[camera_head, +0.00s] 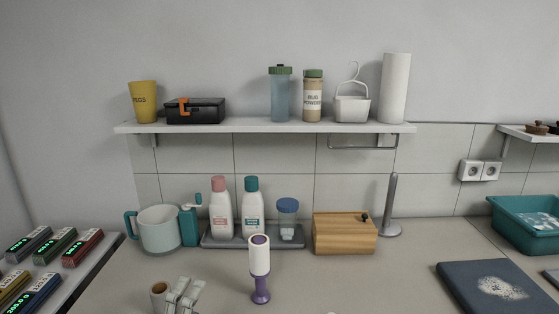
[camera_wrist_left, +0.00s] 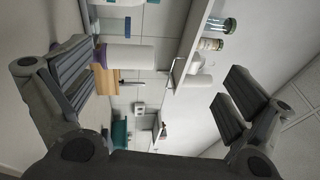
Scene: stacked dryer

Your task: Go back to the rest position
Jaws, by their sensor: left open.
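My left gripper (camera_wrist_left: 155,92) shows in the left wrist view. Its two dark grey ribbed fingers stand wide apart, one at the left and one at the right, with nothing gripped between them. Beyond the gap are the counter things and the shelf, seen turned on their side.
A shelf (camera_head: 270,127) with a yellow cup (camera_head: 143,101), black box (camera_head: 195,110) and bottles hangs above the counter. A white and purple thing (camera_head: 260,262) stands on the counter's front. Bottles on a tray (camera_head: 225,240) and a wooden box (camera_head: 344,234) stand behind it.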

